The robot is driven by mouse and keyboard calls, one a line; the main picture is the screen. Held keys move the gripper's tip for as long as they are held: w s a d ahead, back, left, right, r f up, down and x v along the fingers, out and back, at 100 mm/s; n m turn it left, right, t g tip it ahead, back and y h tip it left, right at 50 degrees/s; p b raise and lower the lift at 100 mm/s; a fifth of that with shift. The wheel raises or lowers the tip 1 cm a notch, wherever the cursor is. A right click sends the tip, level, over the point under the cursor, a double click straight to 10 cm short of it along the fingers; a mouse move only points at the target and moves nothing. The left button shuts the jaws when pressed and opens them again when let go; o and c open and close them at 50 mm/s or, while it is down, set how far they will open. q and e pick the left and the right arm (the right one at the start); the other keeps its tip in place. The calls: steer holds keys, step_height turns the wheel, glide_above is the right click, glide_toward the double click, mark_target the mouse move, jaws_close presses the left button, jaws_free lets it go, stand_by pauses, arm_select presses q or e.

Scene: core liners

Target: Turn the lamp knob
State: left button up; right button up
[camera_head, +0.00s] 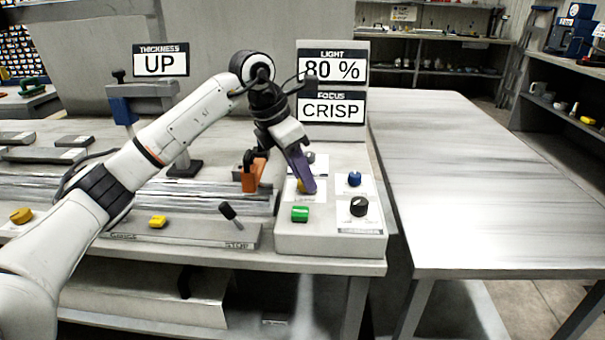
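A light grey control box (290,238) carries several knobs on white label plates. A yellow knob (300,187) sits at its left, mostly hidden by my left gripper (309,188). The other knobs are a green one (300,214), a blue one (354,179), a black one (358,206) and a grey one (308,158) behind the gripper. The labels are too small to read, so I cannot tell which is the lamp knob. My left gripper points down with purple fingers at the yellow knob; contact and finger gap are unclear. My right gripper is out of view.
Signs behind the box (332,68) read LIGHT 80 % and FOCUS CRISP; another (160,62) reads THICKNESS UP. An orange block (252,175) stands close left of the gripper. A small black lever (229,211) is at the front. The table at right (480,180) is clear.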

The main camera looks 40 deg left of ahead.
arm_select(q)
steer(key=shift+r+n+p, duration=0.15)
steer(key=shift+n+p, duration=0.45)
steer(key=shift+d+n+t+y, duration=0.1)
steer(key=shift+n+t+y, duration=0.25)
steer(key=shift+n, duration=0.45)
steer(key=o, duration=1.1)
steer(key=shift+c, duration=0.2)
steer(key=p+v, duration=0.1)
steer(key=v, duration=0.9)
